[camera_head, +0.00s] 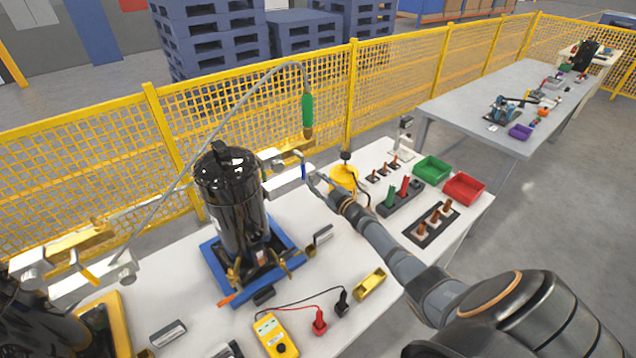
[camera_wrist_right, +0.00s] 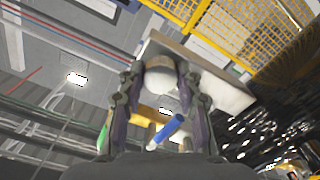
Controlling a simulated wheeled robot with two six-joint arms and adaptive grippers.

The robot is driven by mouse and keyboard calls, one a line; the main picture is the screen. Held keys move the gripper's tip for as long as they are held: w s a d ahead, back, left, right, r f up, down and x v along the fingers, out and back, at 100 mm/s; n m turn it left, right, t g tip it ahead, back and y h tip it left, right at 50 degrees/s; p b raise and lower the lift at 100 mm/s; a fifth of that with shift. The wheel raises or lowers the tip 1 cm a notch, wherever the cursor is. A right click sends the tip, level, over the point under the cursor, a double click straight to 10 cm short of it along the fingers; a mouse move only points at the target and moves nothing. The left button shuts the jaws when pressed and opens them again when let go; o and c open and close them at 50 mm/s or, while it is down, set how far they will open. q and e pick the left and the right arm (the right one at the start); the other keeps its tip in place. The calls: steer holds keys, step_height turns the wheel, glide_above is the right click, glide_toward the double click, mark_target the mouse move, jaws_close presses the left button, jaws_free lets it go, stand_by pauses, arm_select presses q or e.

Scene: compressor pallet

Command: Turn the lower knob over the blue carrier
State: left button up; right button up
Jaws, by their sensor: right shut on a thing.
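The black compressor (camera_head: 235,200) stands upright on the blue carrier (camera_head: 278,228) on the white table. A pale manifold (camera_head: 285,181) with a small blue handle (camera_head: 303,172) is beside its upper right. My right gripper (camera_head: 312,181) reaches this manifold from the right, small and partly obscured. In the right wrist view, the two fingers of my right gripper (camera_wrist_right: 160,84) are shut on a round whitish knob (camera_wrist_right: 160,72), one on each side. The blue handle (camera_wrist_right: 166,131) also shows there, tilted, below the knob. The head view does not clearly show the knob. My left gripper is not in view.
A green-handled tool (camera_head: 307,112) hangs from a curved hose above the manifold. A yellow meter (camera_head: 273,334) with leads lies at the front. Green (camera_head: 433,168) and red bins (camera_head: 464,187) stand at the right. A yellow mesh fence (camera_head: 400,85) runs behind the table.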

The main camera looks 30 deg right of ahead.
stand_by(0.4)
steer(key=o, duration=1.1)
steer(key=shift+o, duration=0.2)
steer(key=shift+s+d+f, duration=0.1)
steer(key=shift+s+f, duration=0.05)
steer(key=shift+s, duration=0.3)
steer(key=s, duration=1.1)
steer(key=shift+d, duration=0.4)
